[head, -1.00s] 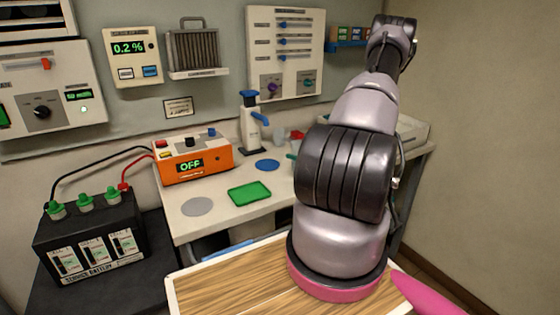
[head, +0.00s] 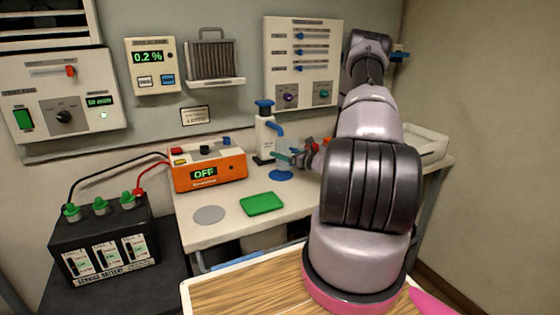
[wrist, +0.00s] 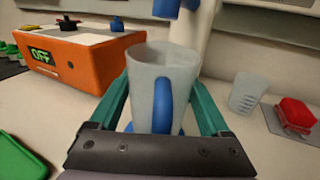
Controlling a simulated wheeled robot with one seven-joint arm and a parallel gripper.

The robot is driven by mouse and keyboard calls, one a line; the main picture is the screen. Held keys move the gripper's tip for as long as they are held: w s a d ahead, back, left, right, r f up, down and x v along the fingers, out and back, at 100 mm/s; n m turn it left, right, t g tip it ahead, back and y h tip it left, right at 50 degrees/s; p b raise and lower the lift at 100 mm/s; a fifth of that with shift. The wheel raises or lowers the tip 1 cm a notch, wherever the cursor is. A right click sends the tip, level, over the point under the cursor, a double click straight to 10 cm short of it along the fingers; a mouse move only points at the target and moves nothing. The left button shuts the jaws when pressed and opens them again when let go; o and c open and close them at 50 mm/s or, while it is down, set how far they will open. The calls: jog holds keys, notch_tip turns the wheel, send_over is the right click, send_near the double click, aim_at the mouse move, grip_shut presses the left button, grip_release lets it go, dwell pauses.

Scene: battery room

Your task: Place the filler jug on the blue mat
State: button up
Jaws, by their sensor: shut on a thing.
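The filler jug (wrist: 145,72) is a translucent cup with a blue handle, upright in the wrist view. My gripper (wrist: 160,100) is shut on it, with a teal finger on each side. In the head view the jug (head: 287,146) shows faintly beside the white dispenser, with my gripper (head: 290,158) at it. The blue mat (head: 280,176) is a round disc on the bench just below the jug. Blue edges of the mat also show around the jug's base in the wrist view (wrist: 178,130). I cannot tell whether the jug touches the mat.
A white dispenser (head: 265,140) with a blue spout stands right behind the jug. An orange box (head: 208,172) reading OFF is to the left. A green tray (head: 262,204) and grey disc (head: 209,215) lie in front. A clear beaker (wrist: 247,92) and red object (wrist: 296,113) are to the right.

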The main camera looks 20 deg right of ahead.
jog(key=shift+w+a, duration=0.25)
jog(key=shift+w, duration=0.15)
jog(key=shift+w+a+f, duration=0.15)
jog(key=shift+w+f, duration=0.05)
jog(key=shift+w, duration=0.05)
jog(key=shift+f, duration=1.5)
